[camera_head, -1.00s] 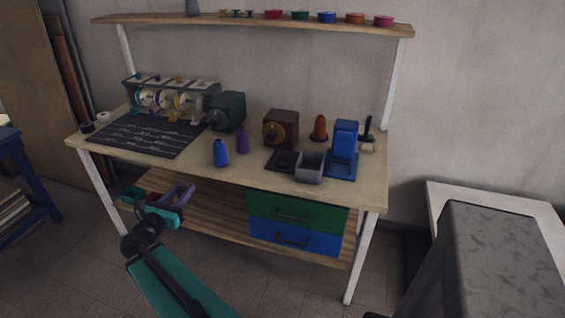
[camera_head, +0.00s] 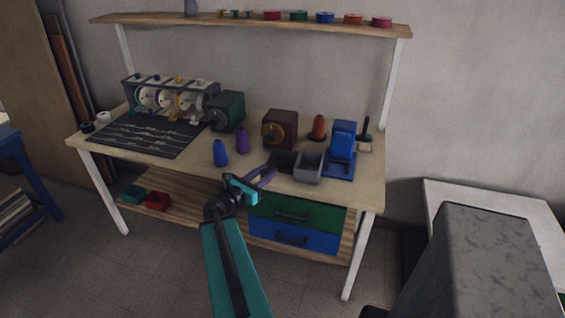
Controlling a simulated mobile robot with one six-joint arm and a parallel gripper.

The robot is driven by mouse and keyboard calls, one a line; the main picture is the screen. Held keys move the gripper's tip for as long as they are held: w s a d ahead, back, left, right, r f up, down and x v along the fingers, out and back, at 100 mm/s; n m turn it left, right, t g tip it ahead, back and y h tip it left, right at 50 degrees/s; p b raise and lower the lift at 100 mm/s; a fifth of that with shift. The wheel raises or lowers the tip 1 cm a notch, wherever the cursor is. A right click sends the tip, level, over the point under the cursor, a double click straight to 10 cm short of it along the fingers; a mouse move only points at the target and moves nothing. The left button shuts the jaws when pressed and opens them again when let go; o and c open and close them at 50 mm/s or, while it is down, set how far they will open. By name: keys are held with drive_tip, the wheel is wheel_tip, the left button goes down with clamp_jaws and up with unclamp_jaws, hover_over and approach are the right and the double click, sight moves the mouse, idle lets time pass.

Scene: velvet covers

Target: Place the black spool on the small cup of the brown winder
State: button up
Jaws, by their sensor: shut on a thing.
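The brown winder (camera_head: 285,130) stands at the back of the bench, right of the middle, with a round orange-brown part on its front. Its small cup is too small to tell apart. A small black spool-like piece (camera_head: 88,127) lies at the bench's left end, beside a white one (camera_head: 103,116). My teal gripper (camera_head: 257,181) is in front of the bench's front edge, below and left of the winder. The exact hold is hidden.
A blue cone (camera_head: 220,153) and a purple cone (camera_head: 242,140) stand left of the winder. A grey bin (camera_head: 308,166), a dark pad (camera_head: 283,161) and a blue machine (camera_head: 342,150) are right. Teal (camera_head: 133,193) and red trays (camera_head: 158,201) sit on the lower shelf.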

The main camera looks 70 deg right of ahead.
drive_tip(key=shift+m+g, duration=0.3)
drive_tip(key=shift+g, duration=0.1)
drive_tip(key=s, duration=0.1)
drive_tip(key=s+d, duration=0.1)
drive_tip(key=s, duration=0.1)
drive_tip(key=s+d, duration=0.1)
drive_tip(key=shift+s+r, duration=0.1)
drive_tip(key=shift+s, duration=0.1)
drive_tip(key=shift+w+d+f+b, duration=0.15)
drive_tip(key=shift+d+f+b, duration=0.15)
drive_tip(key=shift+b, duration=0.95)
drive_tip(key=d+b, duration=0.1)
drive_tip(key=b, duration=0.3)
drive_tip(key=d+b, duration=0.1)
drive_tip(key=b, duration=0.3)
drive_tip(key=shift+w, duration=0.25)
drive_tip(key=shift+w+d+r, duration=0.1)
drive_tip(key=shift+d, duration=0.15)
drive_tip(key=p, duration=0.2)
hover_over(282, 163)
drive_tip(key=shift+d+f, duration=0.1)
drive_tip(key=shift+f, duration=0.5)
drive_tip(key=shift+f, duration=1.7)
drive_tip(key=shift+f, duration=0.2)
